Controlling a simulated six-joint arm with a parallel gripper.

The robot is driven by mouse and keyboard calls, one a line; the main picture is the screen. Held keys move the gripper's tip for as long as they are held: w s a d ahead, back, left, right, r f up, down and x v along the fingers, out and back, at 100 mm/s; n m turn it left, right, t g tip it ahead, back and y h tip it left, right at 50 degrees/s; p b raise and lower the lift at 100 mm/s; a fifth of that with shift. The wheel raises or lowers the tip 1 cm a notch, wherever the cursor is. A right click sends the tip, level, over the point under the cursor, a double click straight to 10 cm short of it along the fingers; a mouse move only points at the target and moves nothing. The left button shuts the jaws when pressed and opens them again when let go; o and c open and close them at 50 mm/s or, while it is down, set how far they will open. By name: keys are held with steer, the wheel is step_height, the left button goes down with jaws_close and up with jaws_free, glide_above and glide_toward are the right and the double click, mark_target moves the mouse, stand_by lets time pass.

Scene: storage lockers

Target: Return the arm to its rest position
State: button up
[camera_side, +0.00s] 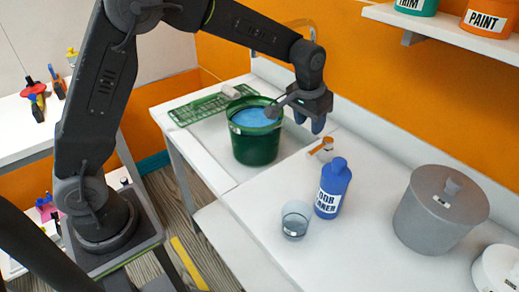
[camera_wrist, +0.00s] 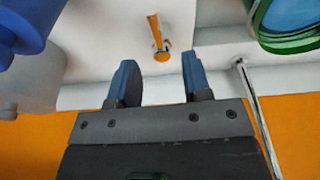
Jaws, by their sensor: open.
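My gripper (camera_side: 309,122) hangs from the bent arm just right of the green bucket (camera_side: 253,148), pointing down above the worktop. In the wrist view its two blue fingers (camera_wrist: 160,82) stand apart with nothing between them. The bucket holds blue liquid, and part of its rim shows at the upper right of the wrist view (camera_wrist: 285,44). A small orange and white tool (camera_side: 322,146) lies on the worktop near the gripper, below it and apart from it. The same tool shows beyond the fingers in the wrist view (camera_wrist: 157,35).
A blue cleaner bottle (camera_side: 332,190) and a clear cup (camera_side: 295,222) stand on the worktop (camera_side: 262,205). A grey lidded pot (camera_side: 438,215) stands at the right. A green grid (camera_side: 199,109) lies behind the bucket. Paint cans (camera_side: 487,19) sit on a shelf at upper right.

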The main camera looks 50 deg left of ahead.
steer(key=s+a+r+t, duration=0.2)
steer(key=s+a+r, duration=0.1)
steer(key=s+r, duration=1)
steer(key=s+a+f+t, duration=0.1)
steer(key=s+f, duration=0.2)
steer(key=s, duration=1.2)
steer(key=shift+s+a+m, duration=0.3)
steer(key=shift+s, duration=0.1)
